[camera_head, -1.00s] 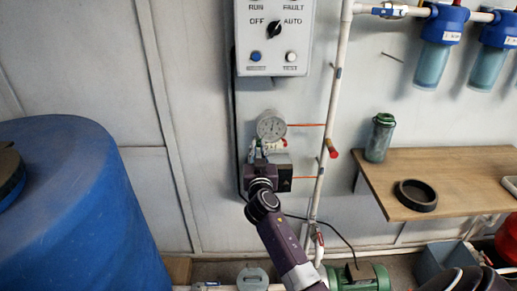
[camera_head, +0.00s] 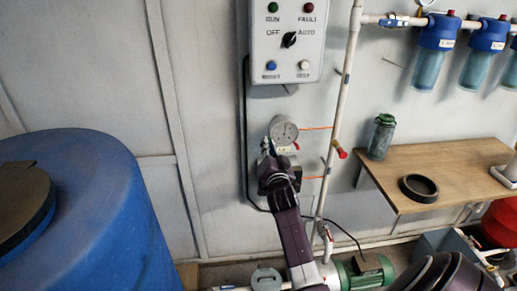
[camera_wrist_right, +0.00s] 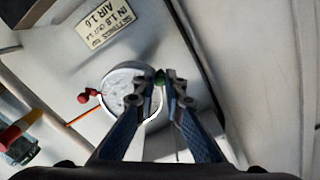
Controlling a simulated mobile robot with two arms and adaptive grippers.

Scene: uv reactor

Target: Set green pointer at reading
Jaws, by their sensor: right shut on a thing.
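A round white-faced gauge (camera_head: 284,130) is on the wall below the control box. In the right wrist view the gauge (camera_wrist_right: 125,88) is partly hidden by my fingers, and its scale is too blurred to read. A small green piece (camera_wrist_right: 160,77) shows between my right fingertips at the gauge's edge. My right gripper (camera_head: 268,149) is at the gauge's lower left, shut on this green piece; in the wrist view the gripper (camera_wrist_right: 166,82) covers part of the dial. A label (camera_wrist_right: 103,22) beside the gauge reads "IN 1.8", "AIR 1.6" and a less clear "OUT" line. My left gripper is out of view.
A control box (camera_head: 285,52) hangs above the gauge. A white vertical pipe (camera_head: 340,110) runs to its right. A small red ball (camera_wrist_right: 83,98) sits beside the gauge. A wooden shelf (camera_head: 450,165) is at right, and a blue barrel (camera_head: 95,220) at left.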

